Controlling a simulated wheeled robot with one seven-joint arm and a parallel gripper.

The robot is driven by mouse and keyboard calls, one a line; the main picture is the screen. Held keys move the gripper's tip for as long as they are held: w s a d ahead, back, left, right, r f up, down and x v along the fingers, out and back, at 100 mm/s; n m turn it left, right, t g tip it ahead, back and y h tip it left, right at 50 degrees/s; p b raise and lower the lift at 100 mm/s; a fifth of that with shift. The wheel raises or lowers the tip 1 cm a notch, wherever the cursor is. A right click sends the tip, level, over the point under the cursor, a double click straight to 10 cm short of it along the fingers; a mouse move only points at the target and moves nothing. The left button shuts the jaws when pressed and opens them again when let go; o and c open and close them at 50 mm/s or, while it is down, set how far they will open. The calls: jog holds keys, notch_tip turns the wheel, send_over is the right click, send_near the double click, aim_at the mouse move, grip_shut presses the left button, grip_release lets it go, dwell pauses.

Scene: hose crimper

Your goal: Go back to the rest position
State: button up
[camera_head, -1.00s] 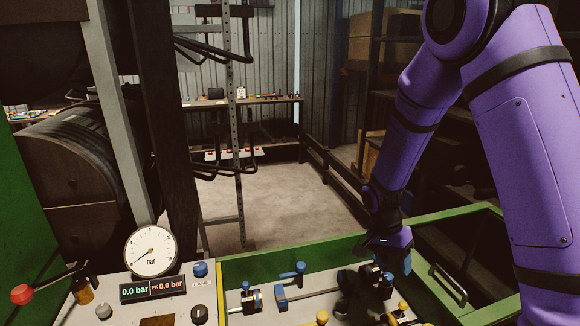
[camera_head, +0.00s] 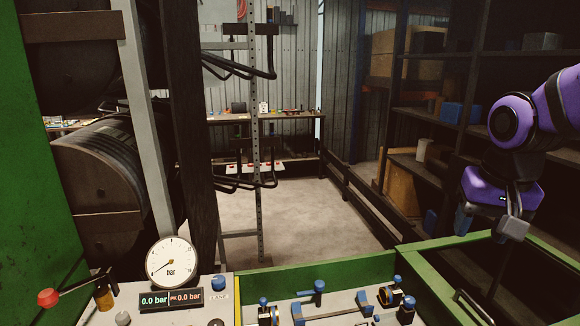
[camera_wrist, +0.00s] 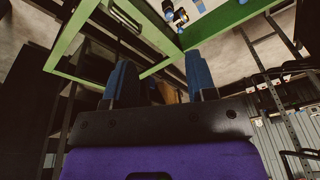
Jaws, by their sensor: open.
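My purple arm hangs at the right of the head view. My gripper (camera_head: 487,226) points down above the right part of the green-framed bench (camera_head: 420,258), its two fingers apart with nothing between them. In the wrist view my gripper (camera_wrist: 160,78) shows two blue fingers spread wide and empty. The grey panel with blue-knobbed fittings (camera_head: 340,310) lies to the left of and below the gripper, apart from it. A dark rod between fittings lies on that panel.
A pressure gauge (camera_head: 171,262), a display reading 0.0 bar (camera_head: 170,299) and a red-knobbed lever (camera_head: 48,298) stand at the lower left. Dark shelves (camera_head: 450,110) stand behind the arm at right. The floor (camera_head: 300,220) beyond the bench is clear.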

jog(key=s+r+n+t, duration=0.3)
jog(key=s+r, duration=0.2)
jog(key=s, duration=0.5)
jog(key=shift+s+r+n, duration=0.2)
jog(key=shift+n, duration=0.1)
